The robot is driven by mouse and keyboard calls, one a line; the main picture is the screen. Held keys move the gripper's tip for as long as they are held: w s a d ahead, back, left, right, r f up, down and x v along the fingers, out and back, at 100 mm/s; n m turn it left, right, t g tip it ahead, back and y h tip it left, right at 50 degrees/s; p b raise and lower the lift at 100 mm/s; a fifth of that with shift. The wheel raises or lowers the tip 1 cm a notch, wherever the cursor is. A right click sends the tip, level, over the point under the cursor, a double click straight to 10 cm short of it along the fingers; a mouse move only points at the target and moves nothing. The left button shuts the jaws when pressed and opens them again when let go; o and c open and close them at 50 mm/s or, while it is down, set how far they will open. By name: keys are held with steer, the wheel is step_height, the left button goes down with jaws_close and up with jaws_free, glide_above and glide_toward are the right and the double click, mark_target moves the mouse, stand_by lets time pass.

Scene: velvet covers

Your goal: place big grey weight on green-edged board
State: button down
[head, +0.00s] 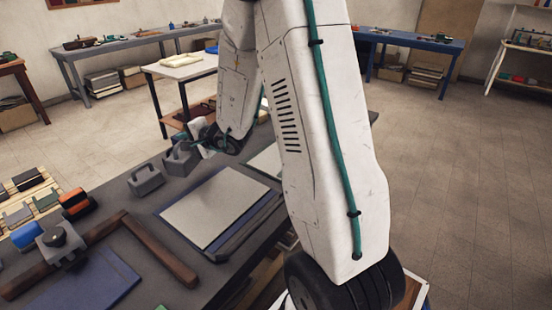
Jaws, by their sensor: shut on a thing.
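My gripper (197,146) is at the far side of the dark grey workbench, small and partly hidden by its own wrist. It appears shut on a grey weight with a handle (180,159); the fingertips are hard to make out. I cannot tell whether this weight is lifted or touching the bench. A second grey weight (146,181) stands just left of it. A small green patch (160,307) shows at the bottom edge.
A large pale board with a dark blue edge (212,207) lies mid-bench. Brown wooden bars (160,250), a dark blue board (95,285) and a grey clamp-like device (60,243) are at front left. Orange and black blocks (76,203) lie left. A white-topped table (182,67) stands behind.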

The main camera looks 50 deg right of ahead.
steer(key=s+d+r+m+h, duration=0.25)
steer(key=s+d, duration=0.45)
steer(key=d, duration=0.7)
steer(key=s+d+r+m+h, duration=0.15)
steer(key=s+d+h, duration=0.35)
steer(key=d, duration=0.9)
steer(key=shift+y, duration=0.45)
steer(key=shift+s+a+f, duration=0.1)
steer(key=shift+s+f, duration=0.1)
steer(key=shift+f, duration=1.55)
steer(key=shift+s+d+f, duration=0.1)
steer(key=shift+s+f, duration=0.15)
steer(key=shift+f, duration=1.5)
steer(key=shift+s+a+f, duration=0.1)
steer(key=shift+s+f, duration=0.1)
steer(key=shift+f, duration=1.55)
steer(key=c, duration=1.7)
jaws_free()
steer(key=shift+s+a+f, duration=0.1)
steer(key=shift+f, duration=0.15)
steer(key=shift+c, duration=0.2)
steer(key=shift+o, duration=1.4)
steer(key=shift+r, duration=0.1)
